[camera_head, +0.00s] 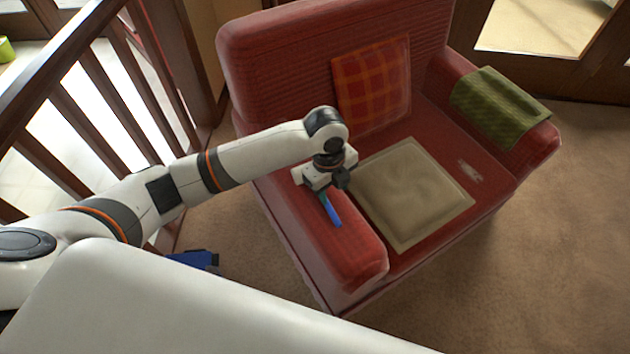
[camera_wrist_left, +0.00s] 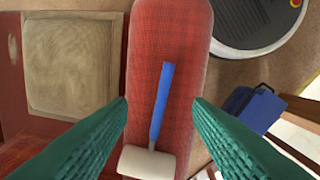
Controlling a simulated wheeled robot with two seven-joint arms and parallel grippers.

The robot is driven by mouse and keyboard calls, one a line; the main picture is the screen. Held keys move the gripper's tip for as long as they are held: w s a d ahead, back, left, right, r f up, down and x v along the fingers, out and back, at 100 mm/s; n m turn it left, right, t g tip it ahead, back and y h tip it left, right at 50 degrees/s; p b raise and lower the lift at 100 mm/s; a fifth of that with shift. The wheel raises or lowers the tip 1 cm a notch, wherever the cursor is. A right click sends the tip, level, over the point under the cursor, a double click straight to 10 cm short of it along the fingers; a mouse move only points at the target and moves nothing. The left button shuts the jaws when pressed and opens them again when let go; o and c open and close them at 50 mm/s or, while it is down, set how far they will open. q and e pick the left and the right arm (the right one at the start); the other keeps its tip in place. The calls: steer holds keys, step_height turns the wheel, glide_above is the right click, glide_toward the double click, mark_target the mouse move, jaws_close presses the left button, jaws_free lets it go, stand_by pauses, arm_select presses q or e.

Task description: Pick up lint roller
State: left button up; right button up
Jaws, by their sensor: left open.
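The lint roller has a blue handle (camera_head: 333,214) and lies on the red armchair's near-left armrest (camera_head: 345,245). In the left wrist view, the lint roller (camera_wrist_left: 161,105) lies lengthwise on the armrest, with its white roller head (camera_wrist_left: 147,163) at the bottom. My left gripper (camera_head: 325,195) is above the armrest, pointing down. In the wrist view its two teal fingers (camera_wrist_left: 160,102) are spread wide on either side of the handle, apart from it. In the head view the gripper hides the roller head. My right gripper is not in view.
The armchair seat holds a beige square cushion (camera_head: 412,195), a plaid pillow (camera_head: 372,85) and a small white item or patch (camera_head: 469,171). A green cloth (camera_head: 500,105) drapes over the far armrest. A blue object (camera_head: 195,259) is on the floor near a wooden railing (camera_head: 90,120).

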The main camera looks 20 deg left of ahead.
arm_select(q)
steer(key=w+a+r+m+y, duration=0.1)
steer(key=w+a+r+m, duration=0.1)
steer(key=w+a, duration=0.15)
step_height(320, 180, down, 6)
steer(key=shift+s+a+f+b, duration=0.1)
steer(key=shift+a+f+b, duration=0.1)
steer(key=shift+b, duration=0.15)
steer(key=f, duration=0.2)
steer(key=w+f, duration=0.1)
steer(key=f, duration=0.1)
steer(key=shift+w+a+b, duration=0.1)
steer(key=shift+w+b, duration=0.05)
steer(key=shift+b, duration=0.15)
steer(key=shift+f, duration=0.6)
jaws_close()
